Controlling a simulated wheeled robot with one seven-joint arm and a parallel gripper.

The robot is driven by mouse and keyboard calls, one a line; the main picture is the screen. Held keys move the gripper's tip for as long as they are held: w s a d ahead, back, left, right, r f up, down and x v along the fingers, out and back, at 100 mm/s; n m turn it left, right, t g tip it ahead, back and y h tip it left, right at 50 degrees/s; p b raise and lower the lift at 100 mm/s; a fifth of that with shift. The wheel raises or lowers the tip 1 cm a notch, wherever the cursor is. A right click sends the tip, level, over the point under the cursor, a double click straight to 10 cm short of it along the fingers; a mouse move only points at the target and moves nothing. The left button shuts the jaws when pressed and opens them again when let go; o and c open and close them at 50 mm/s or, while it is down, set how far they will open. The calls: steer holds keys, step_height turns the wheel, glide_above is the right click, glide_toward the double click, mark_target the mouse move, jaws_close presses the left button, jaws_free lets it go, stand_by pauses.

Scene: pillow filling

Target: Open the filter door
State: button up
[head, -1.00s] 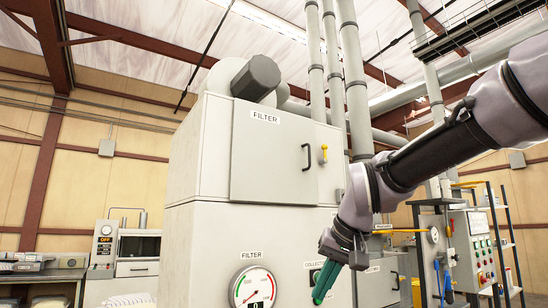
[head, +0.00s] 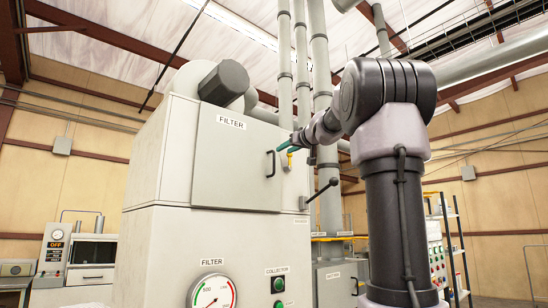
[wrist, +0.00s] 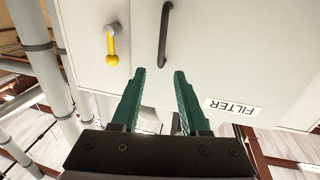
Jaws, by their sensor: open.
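The filter door (head: 232,165) is a grey panel labelled FILTER on the upper cabinet, and it looks shut. Its dark bar handle (head: 270,163) is near the door's right edge. A yellow-ended latch (head: 290,160) sits just right of the door. My gripper (head: 285,146) has green fingers, spread and empty, in front of the cabinet near the latch's upper part. In the wrist view the door appears upside down; the handle (wrist: 165,32) lies beyond the gap between the fingertips (wrist: 159,73), with the latch (wrist: 112,52) to its left. Contact with the handle is not visible.
A black lever (head: 322,191) with a round knob sticks out on the cabinet's right side. Vertical pipes (head: 301,60) rise behind it. A pressure gauge (head: 213,292) and green buttons (head: 278,285) are below. A control panel (head: 437,250) stands at right, partly behind my arm.

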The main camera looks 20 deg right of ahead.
glide_above(274, 174)
steer(key=shift+w+d, duration=0.15)
steer(key=shift+w, duration=0.15)
jaws_close()
stand_by(1.5)
